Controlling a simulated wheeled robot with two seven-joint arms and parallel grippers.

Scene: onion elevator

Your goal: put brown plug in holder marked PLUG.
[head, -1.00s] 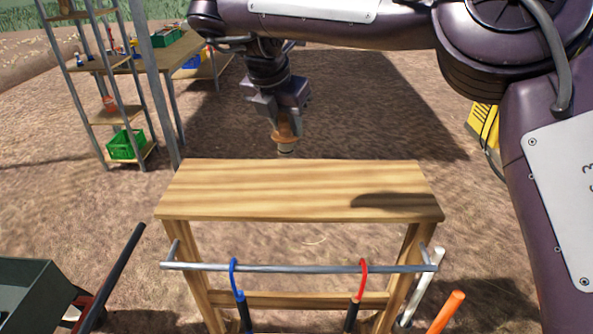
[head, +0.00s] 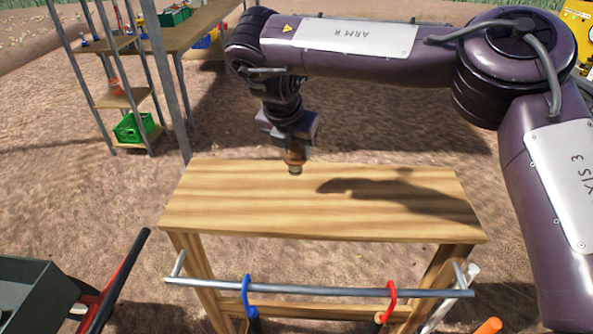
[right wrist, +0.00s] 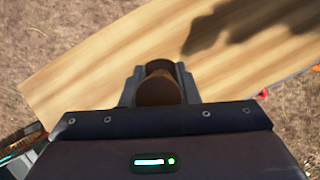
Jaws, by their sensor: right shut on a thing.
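My right gripper (head: 293,150) is shut on the brown plug (head: 295,161), which hangs below the fingers with a paler lower end. The plug is over the far edge of a wooden table (head: 240,205); I cannot tell whether it touches the top. In the right wrist view the plug (right wrist: 159,87) sits between the two fingers, with the wooden top beneath it. No holder marked PLUG can be made out. My left gripper is not in view.
A metal rail (head: 340,291) along the table's front carries a blue hook (head: 246,284) and a red hook (head: 392,289). A shelf rack with a green crate (head: 133,127) stands at the back left. The tabletop is bare.

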